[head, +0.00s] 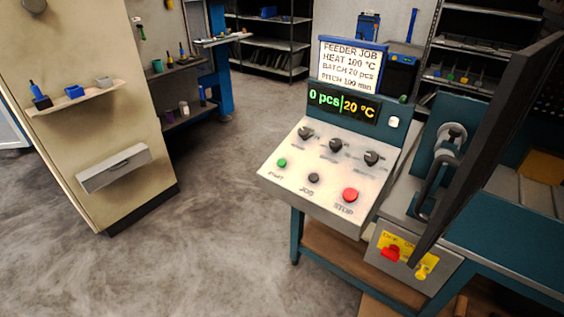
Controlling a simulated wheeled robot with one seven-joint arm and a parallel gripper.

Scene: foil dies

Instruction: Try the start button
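The green start button (282,163) sits at the left of the sloped white control panel (318,190), above a small label that looks like START. A black JOG button (313,178) and a larger red STOP button (350,195) lie to its right. Three dark knobs (336,145) are in a row above. The lit display (343,103) reads 0 pcs and 20 °C. The job card (350,65) above reads FEEDER JOB, HEAT 100 °C, BATCH 20 pcs, and a pitch that looks like 100 mm. My gripper is not in view.
A red switch handle (390,254) sits on a yellow plate with a yellow tag-like piece (422,272), below the panel's right. A long dark bar (490,140) slants across the right side. A beige cabinet (95,110) stands left. Grey floor (205,230) before the panel is open.

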